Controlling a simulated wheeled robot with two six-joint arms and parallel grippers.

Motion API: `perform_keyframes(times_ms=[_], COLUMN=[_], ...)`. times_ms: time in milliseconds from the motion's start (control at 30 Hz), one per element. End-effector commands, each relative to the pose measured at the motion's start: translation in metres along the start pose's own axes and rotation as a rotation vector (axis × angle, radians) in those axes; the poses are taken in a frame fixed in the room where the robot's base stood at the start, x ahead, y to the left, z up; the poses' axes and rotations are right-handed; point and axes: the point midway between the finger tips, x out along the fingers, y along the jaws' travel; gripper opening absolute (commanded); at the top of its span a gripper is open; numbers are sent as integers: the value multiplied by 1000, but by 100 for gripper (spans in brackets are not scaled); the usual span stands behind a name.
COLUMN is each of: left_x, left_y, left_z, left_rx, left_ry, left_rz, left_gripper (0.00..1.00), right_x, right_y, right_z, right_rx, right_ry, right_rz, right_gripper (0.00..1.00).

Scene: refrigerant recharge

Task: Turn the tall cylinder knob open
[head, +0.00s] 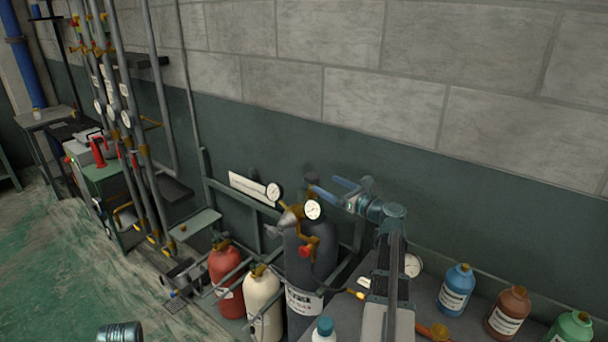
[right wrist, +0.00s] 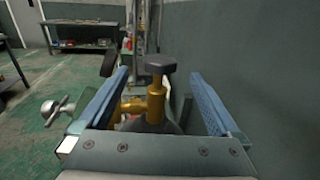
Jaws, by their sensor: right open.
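The tall dark grey cylinder (head: 318,250) stands against the wall in the head view, with a brass valve and gauges at its top. Its dark knob (right wrist: 160,63) sits on a brass stem (right wrist: 156,100) in the right wrist view. My right gripper (head: 334,189) is open, its blue fingers at the height of the cylinder top. In the right wrist view the fingers (right wrist: 158,75) stand on both sides of the knob, with a visible gap on each side. Whether the knob is fully between the fingertips is hard to tell.
A red cylinder (head: 226,278) and a cream cylinder (head: 262,300) stand left of the tall one. A round gauge (head: 313,210) and a red regulator knob (head: 305,251) are close below my right gripper. Several bottles, including a blue one (head: 456,290), stand at right.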

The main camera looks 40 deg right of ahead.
Motion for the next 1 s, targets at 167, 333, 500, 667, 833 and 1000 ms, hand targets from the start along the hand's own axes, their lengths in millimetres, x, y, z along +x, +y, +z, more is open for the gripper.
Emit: perform_keyframes(times_ms=[167, 333, 500, 667, 833, 1000], left_x=[0, 0, 0, 0, 0, 0], left_y=[0, 0, 0, 0, 0, 0], left_z=[0, 0, 0, 0, 0, 0], left_rx=[0, 0, 0, 0, 0, 0], left_ry=[0, 0, 0, 0, 0, 0], left_rz=[0, 0, 0, 0, 0, 0], left_gripper=[50, 50, 50, 50, 50, 50], right_x=[41, 73, 95, 105, 108, 108], right_y=[-1, -2, -1, 0, 0, 0], right_z=[0, 0, 0, 0, 0, 0], right_rx=[0, 0, 0, 0, 0, 0], right_ry=[0, 0, 0, 0, 0, 0], right_rz=[5, 3, 2, 3, 1, 1], right_gripper=[99, 99, 99, 99, 99, 99])
